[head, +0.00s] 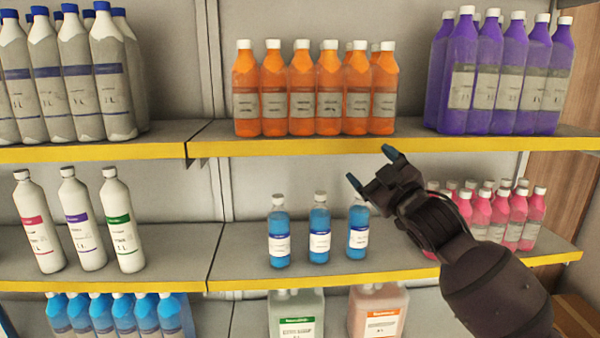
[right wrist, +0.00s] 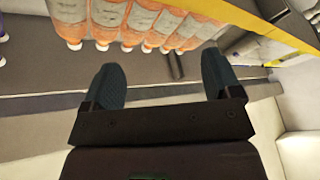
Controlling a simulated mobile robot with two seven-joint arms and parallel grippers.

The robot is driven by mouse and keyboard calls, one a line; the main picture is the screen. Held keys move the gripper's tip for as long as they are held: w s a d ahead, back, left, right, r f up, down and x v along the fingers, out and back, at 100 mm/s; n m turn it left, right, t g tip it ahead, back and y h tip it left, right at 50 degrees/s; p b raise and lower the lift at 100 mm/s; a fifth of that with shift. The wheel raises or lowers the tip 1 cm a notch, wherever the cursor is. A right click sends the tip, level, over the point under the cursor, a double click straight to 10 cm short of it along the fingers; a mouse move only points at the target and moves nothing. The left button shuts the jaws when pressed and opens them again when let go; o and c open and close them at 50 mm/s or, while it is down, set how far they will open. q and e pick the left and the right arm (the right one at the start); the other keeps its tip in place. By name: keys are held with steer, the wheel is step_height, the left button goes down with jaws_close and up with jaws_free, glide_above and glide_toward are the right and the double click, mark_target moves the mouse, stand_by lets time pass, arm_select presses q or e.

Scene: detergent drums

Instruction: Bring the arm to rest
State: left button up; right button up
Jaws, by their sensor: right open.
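My right gripper (head: 373,168) is raised in front of the shelves, near the upper shelf's yellow edge. It is open and empty. In the right wrist view its two fingers (right wrist: 160,85) stand apart with nothing between them. My right arm comes in from the lower right in the head view and hides part of the pink bottles (head: 510,222). The gripper partly overlaps the rightmost of three blue bottles (head: 319,230) on the middle shelf. My left gripper is not in view.
The upper shelf (head: 270,146) holds grey, orange (head: 302,90) and purple bottles (head: 500,75). Three white bottles (head: 83,222) stand left on the middle shelf. Large jugs (head: 380,310) and more blue bottles (head: 120,315) are below. A bare stretch lies between the white and blue bottles.

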steer(key=s+d+f+m+g+h, duration=0.1)
steer(key=s+d+f+m+h, duration=0.2)
steer(key=f, duration=0.7)
steer(key=s+d+f+m+h, duration=0.1)
steer(key=s+d+f+m, duration=0.1)
steer(key=s+f, duration=0.5)
steer(key=s+d+f+m+g+h, duration=0.1)
steer(key=s+d+f+m+h, duration=0.15)
steer(key=f, duration=0.95)
steer(key=s+d+f+m+g+h, duration=0.1)
steer(key=s+d+f+m+g, duration=0.1)
steer(key=s+f, duration=0.8)
steer(key=s+d+f+m+g+h, duration=0.2)
steer(key=s+d+f+g, duration=0.1)
steer(key=s+f, duration=0.7)
steer(key=s+d, duration=0.1)
steer(key=s, duration=0.1)
steer(key=shift+s, duration=0.3)
